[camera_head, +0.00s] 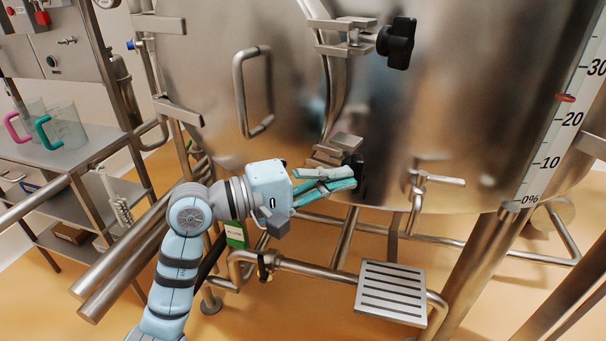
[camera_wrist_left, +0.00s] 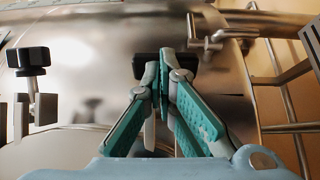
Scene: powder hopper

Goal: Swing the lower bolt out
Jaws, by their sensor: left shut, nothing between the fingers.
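The lower bolt has a black knob (camera_head: 358,164) beside the metal bracket (camera_head: 345,143) at the hopper door's lower edge. My left gripper (camera_head: 350,178) is at this knob, its teal fingers closed together and partly covering it. In the left wrist view the dark knob (camera_wrist_left: 183,59) shows just behind the shut fingertips (camera_wrist_left: 163,72). I cannot tell whether the fingers touch it. The upper bolt's black knob (camera_head: 397,42) sits in its bracket higher up, and it shows at the left of the left wrist view (camera_wrist_left: 33,58). My right gripper is not in view.
The steel hopper (camera_head: 225,80) carries a door handle (camera_head: 241,90) left of the bolts. A valve lever (camera_head: 440,179) is right of the lower bolt. Pipes and a slotted step (camera_head: 392,292) lie below. A shelf with jugs (camera_head: 68,125) stands at the left.

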